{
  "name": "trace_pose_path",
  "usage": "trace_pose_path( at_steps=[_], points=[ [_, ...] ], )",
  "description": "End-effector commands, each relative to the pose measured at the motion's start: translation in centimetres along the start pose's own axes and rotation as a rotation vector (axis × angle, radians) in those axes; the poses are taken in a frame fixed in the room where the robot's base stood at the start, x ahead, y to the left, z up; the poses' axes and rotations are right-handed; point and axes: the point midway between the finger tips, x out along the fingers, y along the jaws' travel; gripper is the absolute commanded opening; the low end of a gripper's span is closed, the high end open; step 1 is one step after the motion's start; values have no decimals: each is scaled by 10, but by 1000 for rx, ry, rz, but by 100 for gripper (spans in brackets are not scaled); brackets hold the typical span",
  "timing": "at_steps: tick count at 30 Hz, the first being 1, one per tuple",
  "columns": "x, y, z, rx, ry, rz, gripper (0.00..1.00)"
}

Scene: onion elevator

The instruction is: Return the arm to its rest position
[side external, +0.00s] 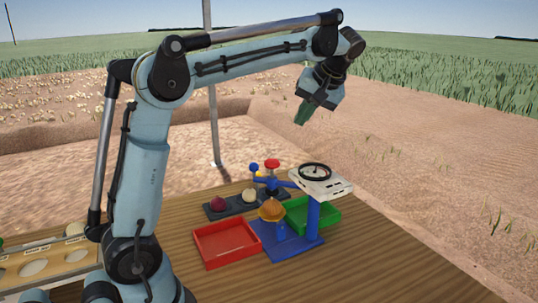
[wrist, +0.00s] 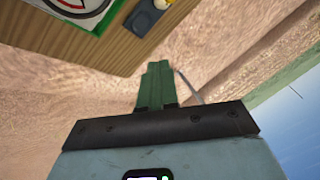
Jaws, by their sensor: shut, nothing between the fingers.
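My gripper (side external: 302,112) has green fingers and is shut with nothing between them. In the side external view it hangs in the air above and behind the table, tilted down to the left, well apart from everything on the table. In the wrist view the green fingers (wrist: 157,72) lie together against brown soil, with a strip of the table in the upper left. My arm is raised, with its upper link stretched out to the right over the table.
The wooden table (side external: 370,262) holds a red tray (side external: 226,243), a green tray (side external: 325,217), a blue stand with an onion (side external: 271,209) on it, and a white dial scale (side external: 322,184). A dark rack (side external: 233,207) holds a red and a pale onion. A thin pole (side external: 211,110) rises behind my arm.

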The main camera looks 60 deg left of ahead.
Motion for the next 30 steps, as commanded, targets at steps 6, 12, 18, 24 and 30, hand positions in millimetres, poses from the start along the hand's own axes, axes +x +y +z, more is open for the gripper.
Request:
trace_pose_path(
  at_steps=[6, 12, 18, 24, 30],
  points=[
    [-1, 0, 52, 339, 50, 144, 0],
    [11, 0, 109, 670, 139, 281, 0],
    [32, 6, 165, 869, 247, 455, 0],
    [49, 20, 209, 843, 345, 682, 0],
    [55, 30, 230, 763, 396, 827, 0]
  ],
)
